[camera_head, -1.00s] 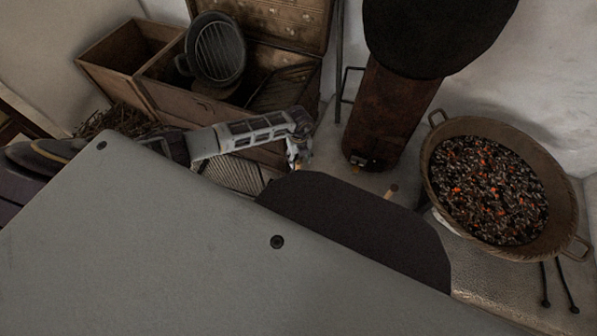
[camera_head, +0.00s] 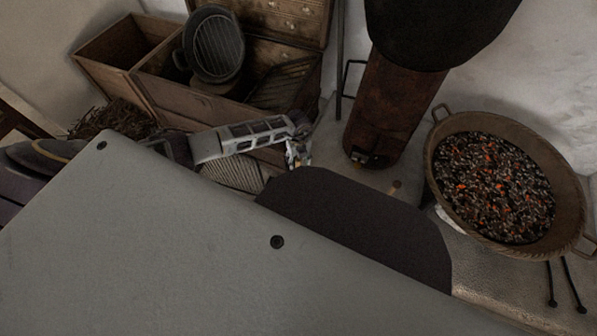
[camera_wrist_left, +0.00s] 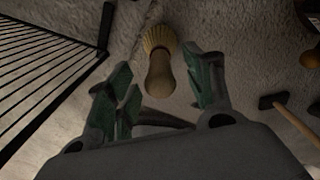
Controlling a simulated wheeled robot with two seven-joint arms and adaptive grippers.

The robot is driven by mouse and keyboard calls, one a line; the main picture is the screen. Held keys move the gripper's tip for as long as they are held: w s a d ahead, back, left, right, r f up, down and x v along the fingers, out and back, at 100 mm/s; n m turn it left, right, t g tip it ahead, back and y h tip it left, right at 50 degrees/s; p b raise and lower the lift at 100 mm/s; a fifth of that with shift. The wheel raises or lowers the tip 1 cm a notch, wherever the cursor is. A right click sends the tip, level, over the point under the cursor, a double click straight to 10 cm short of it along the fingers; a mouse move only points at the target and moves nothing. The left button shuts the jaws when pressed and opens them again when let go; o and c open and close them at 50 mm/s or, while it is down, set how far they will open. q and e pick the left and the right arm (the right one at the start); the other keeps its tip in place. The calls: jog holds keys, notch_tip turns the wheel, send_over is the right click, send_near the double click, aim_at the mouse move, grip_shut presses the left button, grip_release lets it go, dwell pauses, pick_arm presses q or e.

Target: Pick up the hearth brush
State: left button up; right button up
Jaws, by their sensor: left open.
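The hearth brush (camera_wrist_left: 160,68) shows in the left wrist view, with pale fanned bristles at the far end and a rounded light handle toward me. It lies on the grey stone floor. My left gripper (camera_wrist_left: 164,88) is open, with its green-padded fingers to either side of the handle end. I see no finger touching it. In the head view my left gripper (camera_head: 299,156) is low beside the wooden chest. I cannot make out the brush there. My right gripper is not in view.
A hammer-like tool (camera_wrist_left: 285,110) lies right of the gripper, and a black barred rack (camera_wrist_left: 45,65) stands left. A brazier of glowing coals (camera_head: 495,185) is at the right. A rusty cylinder (camera_head: 390,115) and open wooden chest (camera_head: 215,108) stand behind.

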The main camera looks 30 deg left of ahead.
pick_arm(q)
jog(key=shift+f, duration=0.2)
dwell(0.4)
jog(key=c, duration=1.2)
